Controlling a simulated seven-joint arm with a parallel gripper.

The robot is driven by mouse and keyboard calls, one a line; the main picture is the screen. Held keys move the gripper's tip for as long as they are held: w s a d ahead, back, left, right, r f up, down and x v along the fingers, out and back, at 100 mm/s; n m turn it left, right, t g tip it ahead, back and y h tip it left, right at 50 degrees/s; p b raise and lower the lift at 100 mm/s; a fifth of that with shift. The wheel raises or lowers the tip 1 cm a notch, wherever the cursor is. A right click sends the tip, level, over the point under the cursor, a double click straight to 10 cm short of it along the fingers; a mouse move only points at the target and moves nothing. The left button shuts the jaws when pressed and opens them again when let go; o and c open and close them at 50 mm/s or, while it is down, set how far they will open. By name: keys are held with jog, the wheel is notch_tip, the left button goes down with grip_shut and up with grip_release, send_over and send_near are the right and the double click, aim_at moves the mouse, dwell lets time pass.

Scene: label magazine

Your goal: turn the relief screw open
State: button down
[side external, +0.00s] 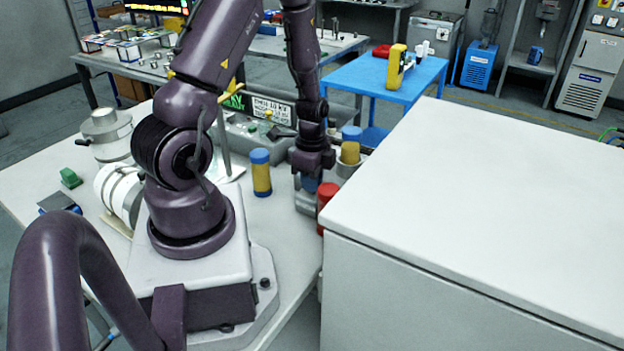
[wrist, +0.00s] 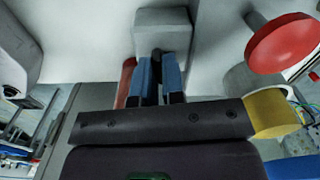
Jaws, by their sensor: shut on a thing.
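In the wrist view, the two blue fingers of my gripper (wrist: 158,66) point at a grey block (wrist: 163,18). They are shut on a small dark part (wrist: 157,52) at the block's face, which I take to be the relief screw. The fingers cover most of it, so how far it is turned cannot be seen. In the side external view, my gripper (side external: 309,184) points down at a low grey block, just left of a red cap (side external: 328,192). The screw itself is hidden there.
A red round knob (wrist: 283,43) stands close on the right in the wrist view. A yellow cylinder with a blue top (side external: 261,176) stands left of my gripper, another (side external: 350,153) to its right. A large white box (side external: 490,190) blocks the right side.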

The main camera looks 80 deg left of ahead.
jog(key=n, duration=2.3)
jog(key=shift+n, duration=0.3)
jog(key=n, duration=0.3)
jog(key=shift+n, duration=2.2)
